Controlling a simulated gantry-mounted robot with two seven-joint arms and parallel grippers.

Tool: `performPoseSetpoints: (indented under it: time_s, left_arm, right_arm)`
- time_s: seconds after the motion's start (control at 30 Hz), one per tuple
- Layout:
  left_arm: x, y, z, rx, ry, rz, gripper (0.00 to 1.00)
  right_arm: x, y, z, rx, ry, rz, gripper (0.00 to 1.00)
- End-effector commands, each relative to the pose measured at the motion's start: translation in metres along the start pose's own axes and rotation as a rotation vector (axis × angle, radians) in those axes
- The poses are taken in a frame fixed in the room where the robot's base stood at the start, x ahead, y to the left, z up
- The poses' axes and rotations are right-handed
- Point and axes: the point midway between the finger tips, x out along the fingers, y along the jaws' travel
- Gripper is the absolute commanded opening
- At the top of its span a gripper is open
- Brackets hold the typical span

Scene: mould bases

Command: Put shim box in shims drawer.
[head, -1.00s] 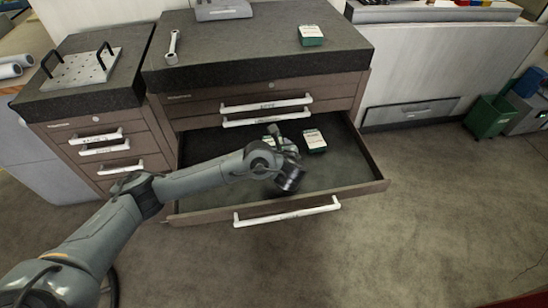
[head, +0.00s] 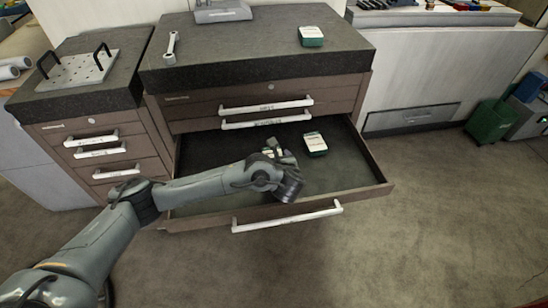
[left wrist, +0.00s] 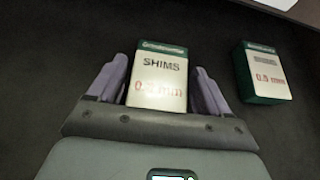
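My left gripper (head: 274,147) is low inside the open drawer, reaching in from the front. In the left wrist view a green-and-white shim box (left wrist: 158,78) marked SHIMS sits between its purple fingers; they appear shut on it. The box is partly hidden by the gripper in the head view (head: 267,153). I cannot tell whether it touches the drawer floor. A second shim box (head: 316,143) lies in the drawer (head: 345,170) to the right; it also shows in the left wrist view (left wrist: 266,72). My right gripper is not in view.
Two closed drawers with white handles (head: 266,107) are above the open one. The drawer's right half has bare floor.

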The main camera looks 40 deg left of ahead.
Motion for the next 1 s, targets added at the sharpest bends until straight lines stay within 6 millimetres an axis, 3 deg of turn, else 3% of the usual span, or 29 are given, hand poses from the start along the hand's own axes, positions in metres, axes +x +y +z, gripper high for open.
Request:
performPoseSetpoints:
  time_s: [0.1,0.53,1.0]
  left_arm:
    - [0.0,0.0,0.0,0.0,0.0,0.0,0.96]
    - [-0.008,0.0,0.004,0.001,0.002,-0.002,0.96]
    - [-0.088,0.0,0.006,0.001,0.002,-0.002,0.96]
  right_arm:
    - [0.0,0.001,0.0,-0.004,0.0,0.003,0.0]
    - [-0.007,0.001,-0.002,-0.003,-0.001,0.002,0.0]
    - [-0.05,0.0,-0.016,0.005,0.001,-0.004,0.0]
